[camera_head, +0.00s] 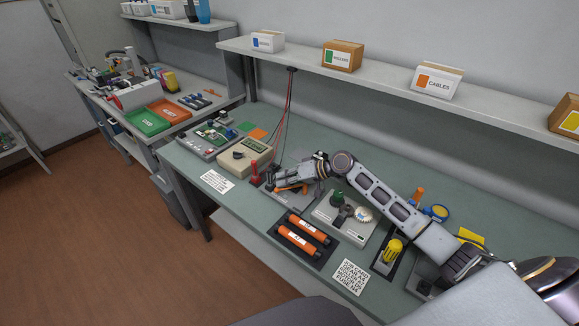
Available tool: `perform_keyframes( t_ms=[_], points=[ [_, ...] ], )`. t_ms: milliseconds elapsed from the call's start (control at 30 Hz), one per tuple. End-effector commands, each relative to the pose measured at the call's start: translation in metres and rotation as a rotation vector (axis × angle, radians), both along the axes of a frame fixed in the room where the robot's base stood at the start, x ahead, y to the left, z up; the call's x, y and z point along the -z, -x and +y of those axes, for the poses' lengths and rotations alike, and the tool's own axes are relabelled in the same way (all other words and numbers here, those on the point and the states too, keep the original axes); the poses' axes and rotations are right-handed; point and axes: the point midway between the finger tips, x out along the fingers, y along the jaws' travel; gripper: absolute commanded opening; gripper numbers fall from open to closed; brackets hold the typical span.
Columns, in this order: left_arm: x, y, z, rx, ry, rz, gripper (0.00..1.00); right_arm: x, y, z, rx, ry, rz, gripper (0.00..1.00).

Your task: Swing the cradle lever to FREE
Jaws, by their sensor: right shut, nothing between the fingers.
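My right arm reaches in from the lower right, and its gripper (272,183) is shut and empty, low over the middle of the bench. A grey cradle plate (308,200) lies under the gripper and wrist, partly hidden by them. An orange part (290,188) shows just below the wrist. An upright red handle (255,173) stands just left of the fingertips. I cannot tell which is the cradle lever, whether the gripper touches it, or any FREE mark. My left gripper is not in view.
A beige meter box (245,155) stands left of the gripper. A grey unit with a green knob (338,198) and a yellow-handled tool (393,250) stand to the right. Printed cards (218,181) lie near the front edge. A shelf (380,84) with boxes runs above the bench.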

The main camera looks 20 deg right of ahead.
Motion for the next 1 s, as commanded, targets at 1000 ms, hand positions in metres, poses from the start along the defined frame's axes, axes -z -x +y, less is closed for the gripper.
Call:
perform_keyframes(
  t_ms=[1000],
  points=[
    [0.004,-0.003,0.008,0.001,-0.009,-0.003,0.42,0.005,0.021,-0.001,-0.134,-0.003,0.010,0.00]
  ],
)
